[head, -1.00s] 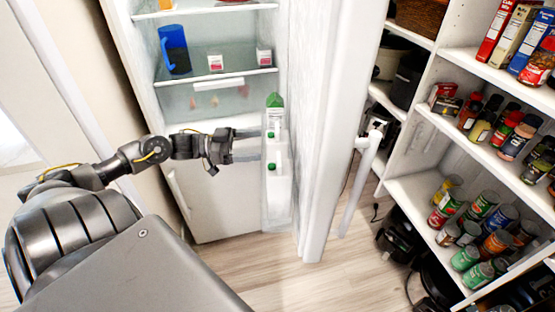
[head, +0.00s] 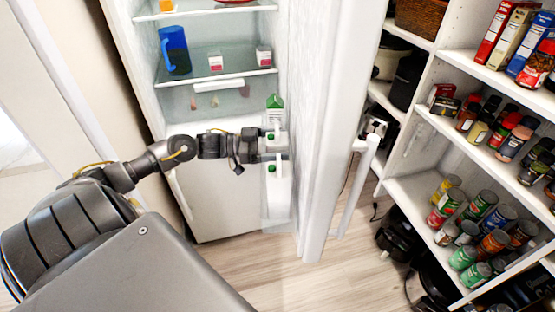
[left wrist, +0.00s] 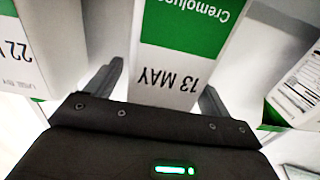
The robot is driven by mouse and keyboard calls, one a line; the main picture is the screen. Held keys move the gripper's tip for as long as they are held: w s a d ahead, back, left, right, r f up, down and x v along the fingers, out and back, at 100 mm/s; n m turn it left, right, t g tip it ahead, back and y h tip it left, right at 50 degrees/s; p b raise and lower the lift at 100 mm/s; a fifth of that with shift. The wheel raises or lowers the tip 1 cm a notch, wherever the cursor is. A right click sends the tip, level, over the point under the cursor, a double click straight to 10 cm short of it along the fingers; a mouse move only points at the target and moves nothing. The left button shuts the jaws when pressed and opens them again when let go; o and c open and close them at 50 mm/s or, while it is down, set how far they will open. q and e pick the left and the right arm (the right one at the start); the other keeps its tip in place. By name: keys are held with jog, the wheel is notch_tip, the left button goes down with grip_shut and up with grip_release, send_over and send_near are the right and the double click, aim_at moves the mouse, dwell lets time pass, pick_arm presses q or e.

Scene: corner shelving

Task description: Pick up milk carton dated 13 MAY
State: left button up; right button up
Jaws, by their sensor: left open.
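The milk carton dated 13 MAY (left wrist: 185,60) is white and green, and its print is upside down in the left wrist view. My left gripper (left wrist: 162,88) is open, with one finger on each side of that carton; I cannot tell whether they touch it. In the head view my left gripper (head: 274,145) reaches into the fridge door shelf among the milk containers and partly hides them. A carton with a green top (head: 275,112) stands just behind it. My right gripper is not in view.
A carton marked 22 (left wrist: 18,55) stands close on the left in the wrist view, and another labelled carton (left wrist: 300,85) on the right. The fridge door (head: 335,110) stands open beside my gripper. Pantry shelves (head: 415,195) with cans are farther right.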

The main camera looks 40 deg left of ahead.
pick_arm(q)
jog(key=shift+c, duration=0.3)
grip_shut()
jog(key=shift+r, duration=0.1)
